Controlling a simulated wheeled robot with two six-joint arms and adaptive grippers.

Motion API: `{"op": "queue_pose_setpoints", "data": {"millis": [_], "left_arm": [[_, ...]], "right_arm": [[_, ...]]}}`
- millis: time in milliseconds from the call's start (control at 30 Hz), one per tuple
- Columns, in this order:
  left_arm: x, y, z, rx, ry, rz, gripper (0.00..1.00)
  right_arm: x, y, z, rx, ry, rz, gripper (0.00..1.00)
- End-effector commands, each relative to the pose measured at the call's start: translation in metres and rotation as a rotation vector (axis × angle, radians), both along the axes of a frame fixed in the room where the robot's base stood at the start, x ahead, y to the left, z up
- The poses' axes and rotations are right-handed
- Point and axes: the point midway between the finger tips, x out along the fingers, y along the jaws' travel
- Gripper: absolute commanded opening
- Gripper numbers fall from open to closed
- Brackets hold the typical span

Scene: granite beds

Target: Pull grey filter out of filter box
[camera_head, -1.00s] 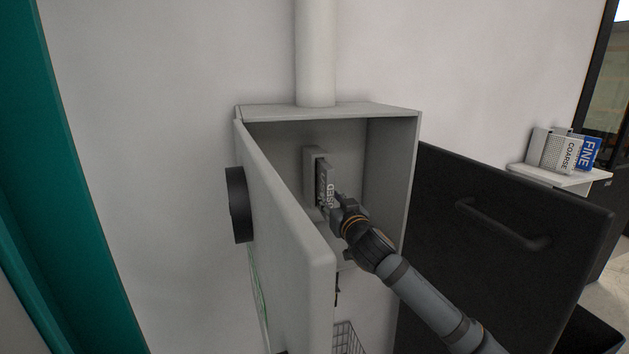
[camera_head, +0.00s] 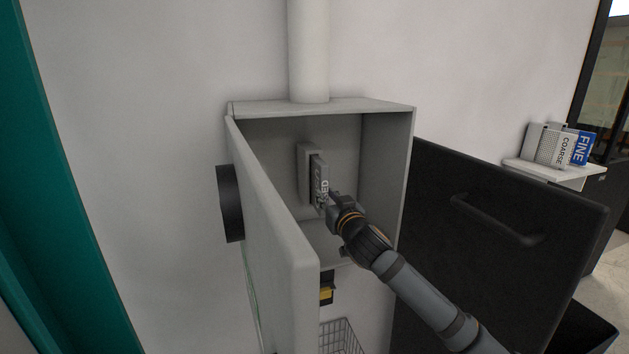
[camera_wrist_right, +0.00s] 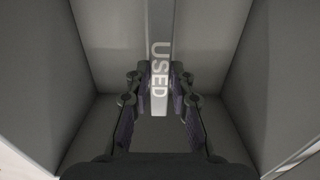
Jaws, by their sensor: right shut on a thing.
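The filter box (camera_head: 385,145) is a grey metal cabinet on the wall, its door (camera_head: 275,205) swung open toward me. Inside, the grey filter (camera_head: 320,177) stands upright in a slot piece (camera_head: 304,160) on the back wall. Its edge is marked "USED", which also shows in the right wrist view (camera_wrist_right: 160,55). My right gripper (camera_head: 330,202) is inside the box, its fingers shut on the lower part of the filter from both sides. The fingers hide part of the filter's lower end. My left gripper is not in view.
A pipe (camera_head: 308,50) rises from the box top. A black panel with a handle (camera_head: 500,220) stands to the right. A small shelf (camera_head: 556,172) holds filters marked "COARSE" and "FINE". A wire basket (camera_head: 340,338) hangs below the box.

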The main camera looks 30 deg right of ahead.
Motion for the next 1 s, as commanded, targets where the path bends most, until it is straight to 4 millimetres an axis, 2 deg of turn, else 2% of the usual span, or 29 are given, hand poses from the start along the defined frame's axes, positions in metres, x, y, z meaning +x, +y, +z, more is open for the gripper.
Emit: {"op": "queue_pose_setpoints", "data": {"millis": [600, 1000], "left_arm": [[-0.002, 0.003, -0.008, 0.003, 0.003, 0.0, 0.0], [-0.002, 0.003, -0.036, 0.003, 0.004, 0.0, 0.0]], "right_arm": [[-0.012, 0.003, 0.0, 0.0, -0.001, 0.0, 0.0], [-0.037, 0.008, -0.003, -0.009, 0.0, 0.0, 0.0]]}}
